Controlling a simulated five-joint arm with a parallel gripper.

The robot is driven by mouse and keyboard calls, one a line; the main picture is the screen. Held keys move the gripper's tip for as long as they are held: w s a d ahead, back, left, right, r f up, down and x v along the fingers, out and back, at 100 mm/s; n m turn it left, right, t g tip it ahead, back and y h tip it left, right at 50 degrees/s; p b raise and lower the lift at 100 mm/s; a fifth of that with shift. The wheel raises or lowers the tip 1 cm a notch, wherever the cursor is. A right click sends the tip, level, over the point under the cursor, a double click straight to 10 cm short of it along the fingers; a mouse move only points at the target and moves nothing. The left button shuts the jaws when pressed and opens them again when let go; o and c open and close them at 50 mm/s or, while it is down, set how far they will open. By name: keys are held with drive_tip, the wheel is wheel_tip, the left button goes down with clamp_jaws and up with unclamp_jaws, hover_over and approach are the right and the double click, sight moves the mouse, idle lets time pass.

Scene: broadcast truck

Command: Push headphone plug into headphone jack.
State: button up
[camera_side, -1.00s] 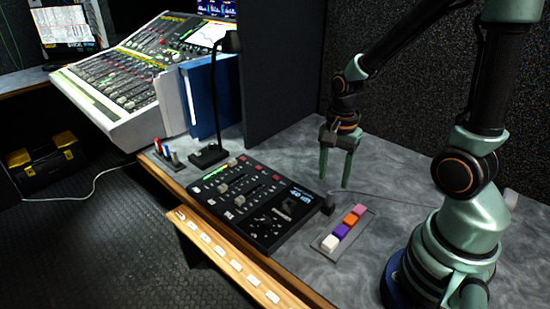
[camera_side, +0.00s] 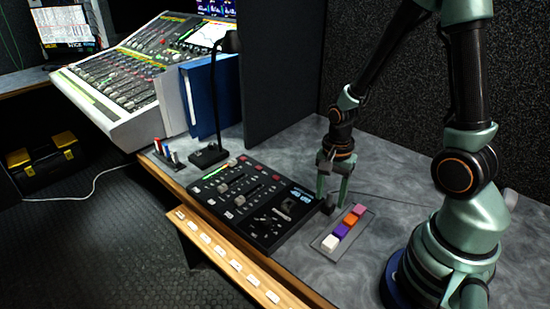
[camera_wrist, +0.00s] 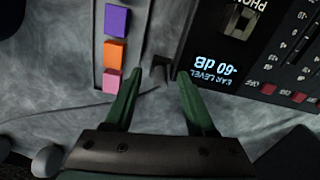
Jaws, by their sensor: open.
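The headphone plug is a small black block (camera_side: 327,207) lying at the right end of the black control panel (camera_side: 262,212). In the wrist view the plug (camera_wrist: 160,68) shows dark between the fingertips, beside the panel's edge. I cannot tell whether it touches the panel. A thin cable (camera_wrist: 75,108) runs near it across the desk. My gripper (camera_side: 331,201) is open, with its two green fingers reaching down on either side of the plug; the wrist view shows the fingertips (camera_wrist: 160,76) apart, with a gap around it.
A tray (camera_side: 325,243) with white, purple, orange and pink blocks lies close to the right of the plug. A desk microphone (camera_side: 210,153) and dark partition (camera_side: 283,75) stand farther back. Grey desk right of the gripper is mostly clear.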

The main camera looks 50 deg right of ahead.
sight(330, 193)
clamp_jaws()
drive_tip(key=shift+r, duration=0.1)
wheel_tip(330, 193, up, 19)
drive_tip(key=w+a+f, duration=0.6)
drive_tip(key=a+f, duration=0.1)
drive_tip(key=a, duration=0.1)
drive_tip(key=shift+w+f, duration=0.15)
drive_tip(key=shift+f, duration=0.1)
idle(0.4)
